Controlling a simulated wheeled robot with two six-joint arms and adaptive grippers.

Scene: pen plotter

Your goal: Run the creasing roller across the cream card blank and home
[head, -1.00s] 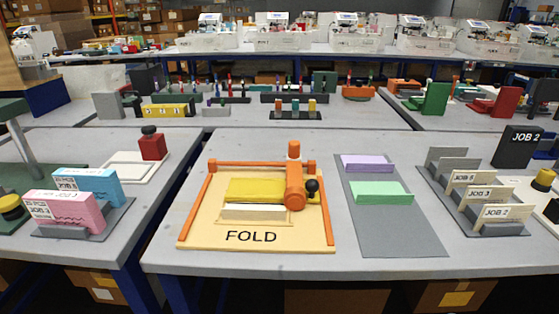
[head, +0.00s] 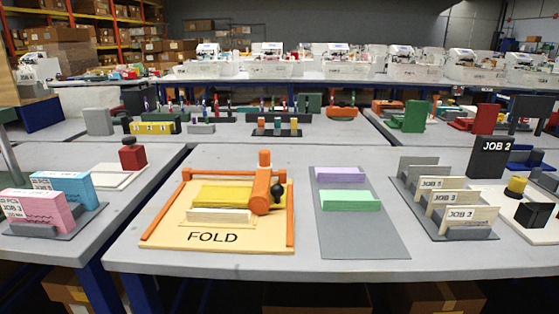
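The fold board (head: 268,236), a pale board marked FOLD, lies on the near table. The orange creasing roller (head: 262,192) sits at the right end of its yellow bed (head: 222,195). A black knob (head: 277,192) is on the roller's right side. A cream piece (head: 217,217), which looks like the card blank, lies along the front of the yellow bed, left of the roller. Orange rails run down both sides of the board. Neither of my grippers is in view.
Right of the board is a grey mat (head: 362,235) with a lilac block (head: 340,174) and a green block (head: 350,201). Farther right stands a JOB card rack (head: 470,232). Pink (head: 35,210) and blue (head: 65,187) blocks stand on the left table. The table's front strip is clear.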

